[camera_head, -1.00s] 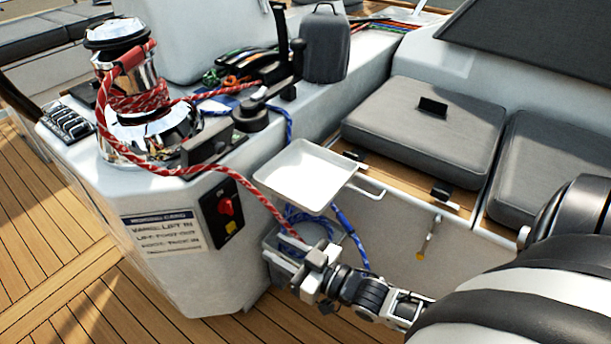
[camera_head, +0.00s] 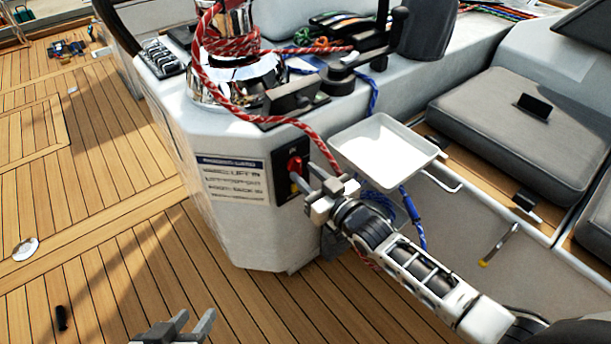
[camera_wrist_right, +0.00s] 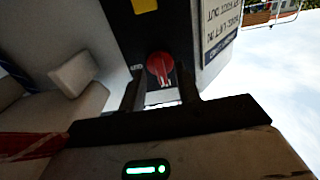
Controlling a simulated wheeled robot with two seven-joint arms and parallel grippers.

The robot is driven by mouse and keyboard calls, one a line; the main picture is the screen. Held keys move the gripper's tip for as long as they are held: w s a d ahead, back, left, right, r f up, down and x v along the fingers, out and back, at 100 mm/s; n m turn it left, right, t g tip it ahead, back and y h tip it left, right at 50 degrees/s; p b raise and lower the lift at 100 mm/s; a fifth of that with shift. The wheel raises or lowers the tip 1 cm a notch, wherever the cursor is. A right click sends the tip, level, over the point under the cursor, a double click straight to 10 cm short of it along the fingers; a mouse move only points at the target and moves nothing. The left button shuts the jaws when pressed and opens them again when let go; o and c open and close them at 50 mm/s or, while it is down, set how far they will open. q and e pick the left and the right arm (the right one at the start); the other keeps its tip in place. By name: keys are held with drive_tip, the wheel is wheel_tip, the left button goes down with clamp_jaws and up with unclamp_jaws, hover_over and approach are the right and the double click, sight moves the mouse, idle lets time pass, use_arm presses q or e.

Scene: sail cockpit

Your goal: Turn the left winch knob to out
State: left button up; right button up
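The red knob (camera_head: 295,164) sits on a black panel (camera_head: 285,192) on the white console's front, beside a sign. It also shows in the right wrist view (camera_wrist_right: 160,68), just beyond my fingertips. My right gripper (camera_head: 308,176) is at the panel, its fingers partly overlapping the knob in the head view. In the wrist view its fingers (camera_wrist_right: 160,92) are apart, open and empty, with the knob lined up between them. I cannot tell whether they touch it. My left gripper (camera_head: 197,317) is low at the bottom edge, fingers apart and empty, over the deck.
A red rope (camera_head: 243,117) runs from the chrome winch (camera_head: 238,78) down close behind my right gripper. A white tray (camera_head: 385,152) juts out right of the panel. Grey cushions (camera_head: 515,135) lie at right. The wooden deck at left is mostly clear.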

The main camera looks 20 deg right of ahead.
drive_tip(key=shift+w+a, duration=0.2)
drive_tip(key=shift+w, duration=0.3)
use_arm(q)
drive_tip(key=shift+f, duration=0.35)
use_arm(e)
clamp_jaws()
use_arm(q)
drive_tip(key=shift+w+a+r, duration=0.1)
drive_tip(key=shift+r, duration=0.05)
